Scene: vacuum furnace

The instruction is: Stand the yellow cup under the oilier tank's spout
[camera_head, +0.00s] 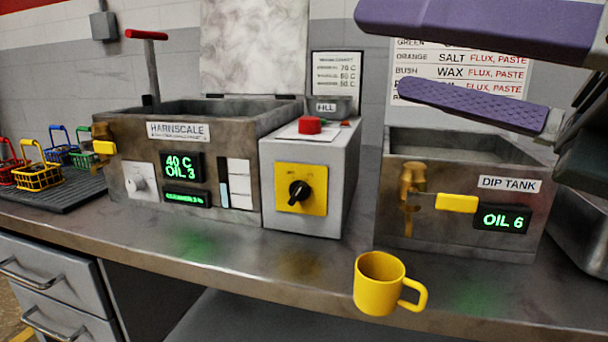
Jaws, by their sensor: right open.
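The yellow cup (378,284) stands upright near the bench's front edge, its handle to the right. It is in front of the dip tank (470,216), whose green display (502,219) reads OIL 6. The dip tank's brass spout (409,190) has a yellow lever and lies behind and above the cup, slightly right. The left tank (225,160), labelled HARNSCALE, reads 40 C, OIL 3. My right gripper (385,54) is open, with purple fingers, high at the upper right, well above the cup and apart from it. My left gripper is not in view.
A grey control box (309,175) with a black knob and red button stands between the tanks. Coloured wire baskets (38,177) sit on a dark mat at the far left. The bench strip (260,262) left of the cup is clear.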

